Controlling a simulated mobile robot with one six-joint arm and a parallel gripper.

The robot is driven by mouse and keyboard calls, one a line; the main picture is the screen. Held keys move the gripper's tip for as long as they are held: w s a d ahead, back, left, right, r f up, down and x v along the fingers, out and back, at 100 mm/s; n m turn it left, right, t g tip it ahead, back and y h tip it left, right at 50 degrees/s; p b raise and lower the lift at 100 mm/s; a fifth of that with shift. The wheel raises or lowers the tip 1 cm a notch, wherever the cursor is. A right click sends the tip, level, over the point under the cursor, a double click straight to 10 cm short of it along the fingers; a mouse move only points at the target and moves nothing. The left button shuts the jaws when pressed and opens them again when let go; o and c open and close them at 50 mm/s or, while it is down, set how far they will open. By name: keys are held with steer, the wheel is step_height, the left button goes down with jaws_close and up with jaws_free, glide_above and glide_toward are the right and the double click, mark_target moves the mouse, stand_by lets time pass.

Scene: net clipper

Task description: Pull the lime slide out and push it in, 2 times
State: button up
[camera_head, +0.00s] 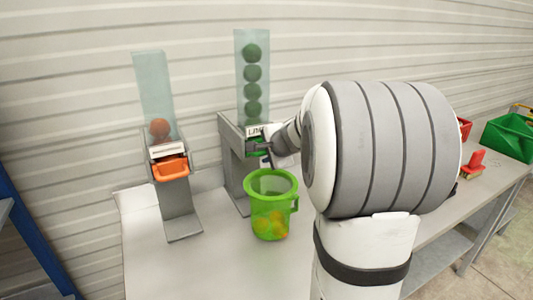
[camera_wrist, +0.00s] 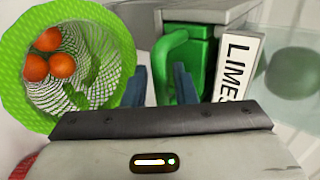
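The green lime slide (camera_head: 257,153) sits in the grey dispenser under a clear tube with several dark green limes (camera_head: 252,92). My arm partly hides the slide in the head view. In the wrist view, the slide's green handle (camera_wrist: 168,62) curves out from the dispenser, beside a white "LIMES" label (camera_wrist: 236,65). My gripper (camera_wrist: 160,82) has its two blue fingers apart, with the lower part of the handle between them. A narrow gap shows on the left finger's side; contact on the right is unclear. How far out the slide stands is hard to tell.
A green net basket (camera_head: 271,208) with orange fruit (camera_wrist: 58,60) stands just below the lime slide, close to my gripper. A second dispenser with an orange slide (camera_head: 170,168) is at left. A green bin (camera_head: 509,137) and a red item (camera_head: 474,163) lie at right.

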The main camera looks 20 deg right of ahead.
jaws_close()
steer(key=s+b, duration=0.1)
steer(key=s, duration=0.2)
steer(key=s+b, duration=0.1)
steer(key=s, duration=0.3)
steer(key=s+b, duration=0.1)
steer(key=s, duration=0.2)
steer(key=shift+s+d+r, duration=0.15)
steer(key=shift+s+d, duration=0.1)
steer(key=shift+s, duration=0.05)
stand_by(0.5)
stand_by(0.5)
